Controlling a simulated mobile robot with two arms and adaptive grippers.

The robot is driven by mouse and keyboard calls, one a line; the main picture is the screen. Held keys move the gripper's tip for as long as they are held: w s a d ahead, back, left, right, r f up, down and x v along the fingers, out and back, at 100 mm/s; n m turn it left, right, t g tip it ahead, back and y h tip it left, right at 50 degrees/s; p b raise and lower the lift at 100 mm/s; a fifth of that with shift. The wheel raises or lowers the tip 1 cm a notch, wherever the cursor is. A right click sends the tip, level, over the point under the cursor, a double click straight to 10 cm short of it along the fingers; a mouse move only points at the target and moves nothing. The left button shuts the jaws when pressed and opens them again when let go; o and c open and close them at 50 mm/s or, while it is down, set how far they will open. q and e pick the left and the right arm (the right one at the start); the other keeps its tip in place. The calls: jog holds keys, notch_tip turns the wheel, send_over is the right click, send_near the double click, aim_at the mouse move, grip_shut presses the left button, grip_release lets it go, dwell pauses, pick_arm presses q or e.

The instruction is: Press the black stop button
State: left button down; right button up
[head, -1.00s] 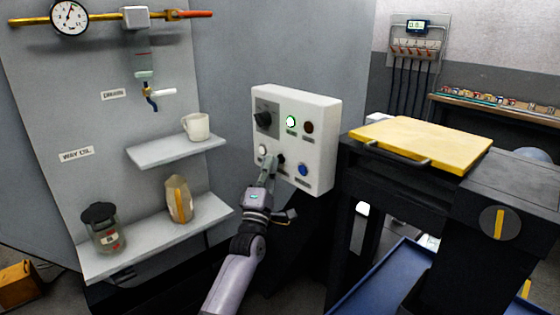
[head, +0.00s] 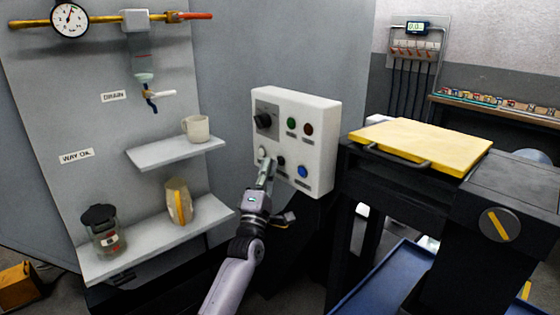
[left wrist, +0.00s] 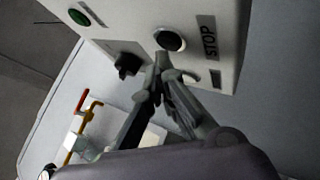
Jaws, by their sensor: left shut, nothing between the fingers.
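The black stop button (head: 281,161) sits in the lower row of the white control box. In the left wrist view the black button (left wrist: 170,40) has a pale ring and lies beside a STOP label (left wrist: 208,40). My left gripper (head: 266,163) is shut and empty, its tips just left of the button in the head view. In the left wrist view the tips (left wrist: 160,66) are below the button, with a gap that looks small. The green button (head: 291,122) is dark. My right gripper is not in view.
The box also carries a black knob (head: 263,121), a dark red button (head: 308,129), a white button (head: 262,152) and a blue button (head: 302,171). Shelves with a mug (head: 196,128) and a jar (head: 103,230) stand left. A yellow-topped stand (head: 425,145) is right.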

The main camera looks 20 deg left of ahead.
pick_arm(q)
jog(key=shift+s+a, duration=0.1)
jog(key=shift+s, duration=0.15)
jog(key=s, duration=0.1)
jog(key=s+a+p, duration=0.1)
jog(key=s, duration=0.1)
jog(key=s+a+p, duration=0.1)
jog(key=shift+s, duration=0.3)
dwell(0.8)
